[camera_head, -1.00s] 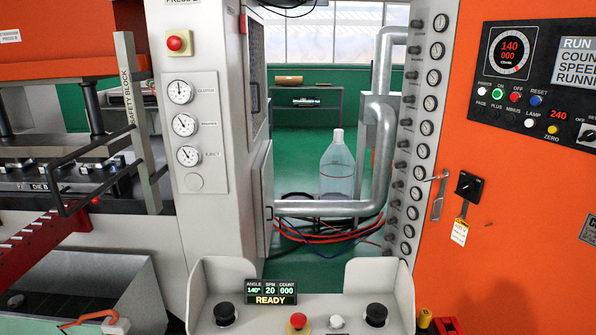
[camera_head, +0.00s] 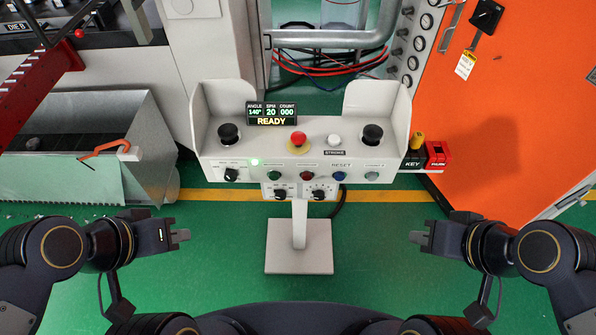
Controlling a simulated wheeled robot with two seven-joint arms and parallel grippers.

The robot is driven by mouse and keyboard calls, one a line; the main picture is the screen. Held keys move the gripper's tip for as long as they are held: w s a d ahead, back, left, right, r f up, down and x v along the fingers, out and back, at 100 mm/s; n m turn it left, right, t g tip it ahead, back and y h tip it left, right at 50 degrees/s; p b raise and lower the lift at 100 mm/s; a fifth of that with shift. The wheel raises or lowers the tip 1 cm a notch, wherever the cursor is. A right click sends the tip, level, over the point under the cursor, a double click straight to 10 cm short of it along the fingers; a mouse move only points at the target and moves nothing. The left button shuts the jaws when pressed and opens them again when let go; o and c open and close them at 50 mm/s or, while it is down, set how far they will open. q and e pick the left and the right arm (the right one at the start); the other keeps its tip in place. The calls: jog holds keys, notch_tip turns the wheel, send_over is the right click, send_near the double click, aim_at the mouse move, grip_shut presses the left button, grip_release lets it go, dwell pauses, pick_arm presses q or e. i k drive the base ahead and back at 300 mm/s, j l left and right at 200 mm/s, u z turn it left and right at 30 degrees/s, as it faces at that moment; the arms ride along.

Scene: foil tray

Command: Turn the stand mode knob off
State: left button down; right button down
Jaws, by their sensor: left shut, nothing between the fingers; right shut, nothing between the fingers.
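The control stand (camera_head: 210,155) is a white console on a post in the middle of the head view. A black rotary knob (camera_head: 231,174) sits at the left of its front panel, with lettering too small to read. Two more black knobs, left (camera_head: 280,194) and right (camera_head: 319,194), sit on a lower plate. I cannot tell from the labels which is the mode knob. My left gripper (camera_head: 182,236) is shut and empty, below and left of the panel. My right gripper (camera_head: 418,237) is shut and empty, below and right of it. Neither touches the stand.
The console top carries a display (camera_head: 271,114) reading READY, a red mushroom button (camera_head: 298,139) and two black palm buttons (camera_head: 229,133) (camera_head: 372,134). A red box (camera_head: 437,153) hangs at its right. An orange panel (camera_head: 500,130) stands right.

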aim_at(230, 176)
jog(key=k+j, duration=0.1)
jog(key=j, duration=0.55)
jog(key=k+j, duration=0.1)
jog(key=j, duration=1.15)
jog(key=k+z, duration=0.05)
